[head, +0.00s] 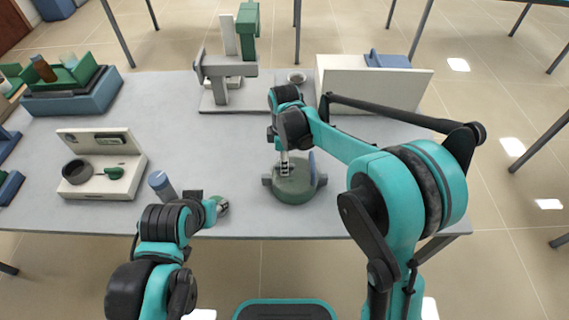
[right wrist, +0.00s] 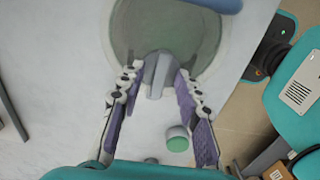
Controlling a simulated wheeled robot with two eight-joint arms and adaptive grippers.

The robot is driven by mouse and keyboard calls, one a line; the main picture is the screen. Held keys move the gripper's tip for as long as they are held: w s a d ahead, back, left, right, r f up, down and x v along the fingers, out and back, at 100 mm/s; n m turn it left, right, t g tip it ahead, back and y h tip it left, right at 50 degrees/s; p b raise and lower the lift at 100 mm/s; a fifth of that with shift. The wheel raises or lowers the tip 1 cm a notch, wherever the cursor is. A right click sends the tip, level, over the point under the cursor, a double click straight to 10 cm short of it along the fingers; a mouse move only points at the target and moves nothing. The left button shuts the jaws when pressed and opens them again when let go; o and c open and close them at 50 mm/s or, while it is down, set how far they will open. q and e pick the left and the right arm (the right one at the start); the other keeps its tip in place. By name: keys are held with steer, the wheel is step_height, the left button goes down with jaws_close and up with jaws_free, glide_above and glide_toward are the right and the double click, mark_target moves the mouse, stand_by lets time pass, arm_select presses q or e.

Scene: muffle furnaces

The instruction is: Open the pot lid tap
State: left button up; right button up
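A round green pot (head: 292,190) with grey side lugs stands near the table's front edge. A blue disc-like part (head: 312,168) stands upright at its right side. My right gripper (head: 285,168) points down over the pot's left part. In the right wrist view the pot's round greenish top (right wrist: 165,28) fills the upper middle. My right gripper (right wrist: 159,72) is open, its fingers either side of a grey knob-like piece (right wrist: 158,78) at the pot's near edge, with small gaps visible. My left gripper (head: 217,205) is low at the front edge; its fingers are mostly hidden.
A blue cylinder (head: 162,185) stands left of my left gripper. A white holder (head: 103,178) with a dark ring is further left. A grey-green stand (head: 228,85) and a white box (head: 372,88) are at the back. The table (head: 175,120) has free room in its middle.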

jaws_close()
steer(key=shift+m, duration=0.4)
steer(key=shift+m+p, duration=0.5)
steer(key=shift+m, duration=0.4)
steer(key=m+p, duration=0.1)
steer(key=m, duration=0.2)
steer(key=shift+m, duration=0.3)
steer(key=m+p, duration=0.1)
steer(key=m, duration=1)
steer(key=shift+p, duration=0.3)
steer(key=shift+m, duration=0.5)
